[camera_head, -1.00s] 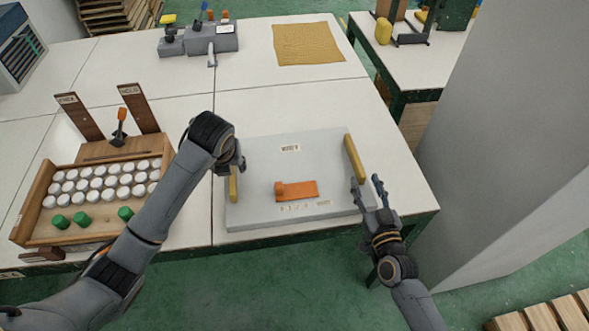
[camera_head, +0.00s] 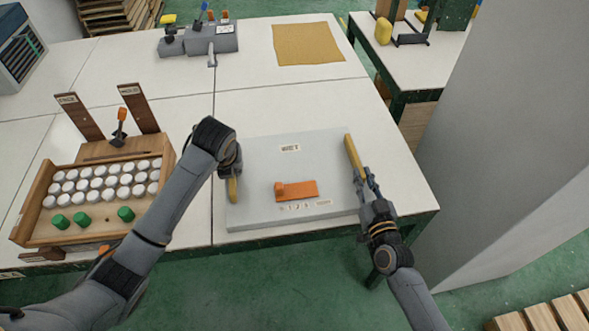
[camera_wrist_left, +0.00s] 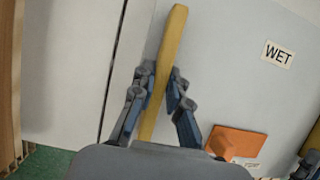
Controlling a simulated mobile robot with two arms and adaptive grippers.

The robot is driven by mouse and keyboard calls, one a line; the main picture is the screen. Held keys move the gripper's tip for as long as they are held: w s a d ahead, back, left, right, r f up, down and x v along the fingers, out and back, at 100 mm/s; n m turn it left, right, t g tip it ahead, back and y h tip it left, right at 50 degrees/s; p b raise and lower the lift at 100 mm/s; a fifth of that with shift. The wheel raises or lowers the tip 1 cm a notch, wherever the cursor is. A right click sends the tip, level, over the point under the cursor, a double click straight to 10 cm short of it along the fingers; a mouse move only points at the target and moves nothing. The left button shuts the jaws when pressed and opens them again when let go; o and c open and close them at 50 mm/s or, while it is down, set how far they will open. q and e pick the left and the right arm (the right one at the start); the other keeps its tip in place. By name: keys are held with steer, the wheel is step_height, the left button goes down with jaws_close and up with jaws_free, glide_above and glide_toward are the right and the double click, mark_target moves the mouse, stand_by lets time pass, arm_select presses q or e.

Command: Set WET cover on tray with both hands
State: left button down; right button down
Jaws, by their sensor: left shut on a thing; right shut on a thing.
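The grey cover (camera_head: 260,165) lies flat at the front right of the table, with a WET label (camera_head: 290,148) and an orange block (camera_head: 297,190) on top. Any tray under it is hidden. My left gripper (camera_wrist_left: 157,90) is shut on the left yellow handle (camera_wrist_left: 168,50); in the head view my left arm partly hides this handle (camera_head: 233,190). My right gripper (camera_head: 364,175) is shut on the right yellow handle (camera_head: 352,150), near its front end.
A wooden box (camera_head: 40,190) with rows of white caps and several green ones stands left of my left arm. A yellow mat (camera_head: 308,44) and a grey tool holder (camera_head: 212,40) lie at the back. A grey pillar (camera_head: 500,150) rises on the right. The table behind the cover is clear.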

arm_select(q)
steer(key=shift+r, duration=0.15)
arm_select(e)
steer(key=shift+r, duration=0.15)
